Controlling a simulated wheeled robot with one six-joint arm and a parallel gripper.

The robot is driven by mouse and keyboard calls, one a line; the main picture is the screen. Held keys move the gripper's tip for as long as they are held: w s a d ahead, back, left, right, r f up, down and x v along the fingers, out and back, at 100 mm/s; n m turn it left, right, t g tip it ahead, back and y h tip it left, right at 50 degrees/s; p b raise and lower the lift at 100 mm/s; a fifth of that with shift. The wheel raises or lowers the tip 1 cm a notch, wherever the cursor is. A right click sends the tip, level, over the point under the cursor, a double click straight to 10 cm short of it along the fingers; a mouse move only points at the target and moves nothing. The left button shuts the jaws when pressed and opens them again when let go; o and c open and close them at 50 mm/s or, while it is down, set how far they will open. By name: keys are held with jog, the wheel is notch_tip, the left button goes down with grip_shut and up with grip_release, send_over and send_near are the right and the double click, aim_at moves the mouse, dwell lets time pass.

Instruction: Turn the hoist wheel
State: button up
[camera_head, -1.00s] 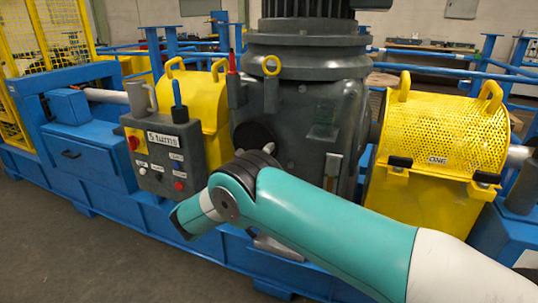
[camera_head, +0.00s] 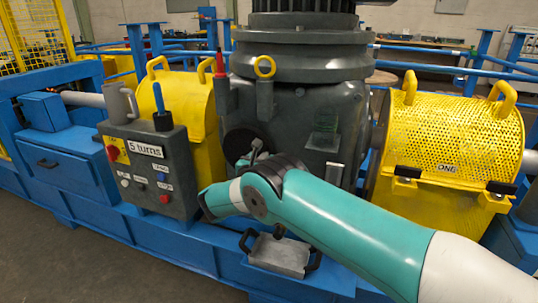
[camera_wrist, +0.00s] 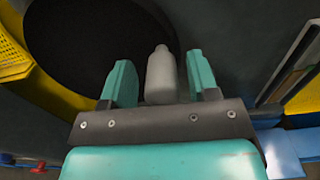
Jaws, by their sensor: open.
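A black round face (camera_head: 238,143) is on the front of the dark grey machine housing. It fills the upper left of the wrist view as a large black disc (camera_wrist: 95,40); I cannot tell whether it is the hoist wheel. A grey, bottle-shaped knob (camera_wrist: 161,78) stands between the two teal fingers of my gripper (camera_wrist: 159,62). The fingers are open, with a gap on each side of the knob. In the head view my forearm hides most of the gripper, and a small grey part (camera_head: 257,149) shows above it before the black face.
A control box (camera_head: 150,165) labelled "5 turns" stands left of my arm. A grey plate with black handles (camera_head: 280,255) lies on the blue base below. A yellow perforated guard (camera_head: 450,130) marked "ONE" is at right, and a yellow cover (camera_head: 185,100) at left.

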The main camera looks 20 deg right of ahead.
jog(key=shift+w+d, duration=0.25)
jog(key=shift+w, duration=0.1)
jog(key=shift+d, duration=0.1)
jog(key=shift+c, duration=0.3)
